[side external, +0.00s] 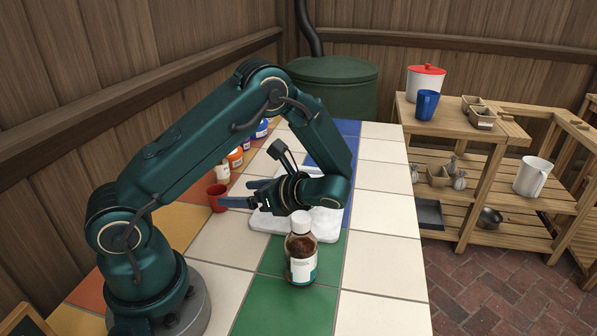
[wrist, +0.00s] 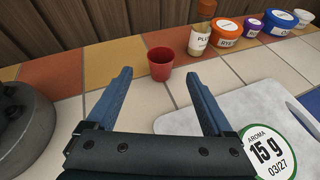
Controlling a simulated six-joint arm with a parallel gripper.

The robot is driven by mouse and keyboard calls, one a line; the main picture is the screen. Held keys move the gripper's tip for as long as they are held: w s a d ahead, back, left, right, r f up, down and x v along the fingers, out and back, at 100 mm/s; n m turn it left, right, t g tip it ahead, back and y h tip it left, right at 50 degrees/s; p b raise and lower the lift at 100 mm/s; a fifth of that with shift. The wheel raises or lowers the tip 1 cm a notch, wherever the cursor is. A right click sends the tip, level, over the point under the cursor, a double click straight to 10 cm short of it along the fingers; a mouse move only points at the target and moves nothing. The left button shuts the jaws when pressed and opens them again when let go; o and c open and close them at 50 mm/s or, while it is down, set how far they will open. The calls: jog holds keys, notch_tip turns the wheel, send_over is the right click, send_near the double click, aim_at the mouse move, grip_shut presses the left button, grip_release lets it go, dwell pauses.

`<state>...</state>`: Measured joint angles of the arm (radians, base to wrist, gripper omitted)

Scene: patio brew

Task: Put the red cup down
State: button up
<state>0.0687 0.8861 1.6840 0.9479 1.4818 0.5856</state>
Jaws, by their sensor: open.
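The red cup (wrist: 160,64) stands upright on the tiled table, just beyond my fingertips in the wrist view. Its open rim faces up, and it looks empty. In the side view the red cup (side external: 217,198) is at the table's left part, by the tips of my gripper. My gripper (wrist: 158,85) is open, with its two blue fingers apart and nothing between them. The cup is in front of the gap, and I see no finger touching it. In the side view my gripper (side external: 236,197) is low over the table, its fingers pointing left towards the cup.
A white board (wrist: 225,125) lies right of my gripper. Several lidded jars, one with an orange lid (wrist: 229,31), line the wall. A brown bottle (side external: 301,250) with a white cap stands in front. A wooden shelf (side external: 447,118) holds a blue mug (side external: 427,104).

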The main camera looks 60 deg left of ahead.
jog(key=s+d+r+n+t+h, duration=0.2)
jog(key=d+r+n+t+h, duration=0.3)
jog(key=d, duration=0.4)
jog(key=s+d+r+n+t+h, duration=0.2)
jog(key=d+r+n+t+h, duration=0.3)
jog(key=d+n+t+h, duration=0.1)
jog(key=shift+s+d+r+n+h, duration=0.25)
jog(key=shift+d+r+n+h, duration=0.25)
jog(key=shift+d+n, duration=1)
jog(key=shift+a+f, duration=0.1)
jog(key=shift+a, duration=0.05)
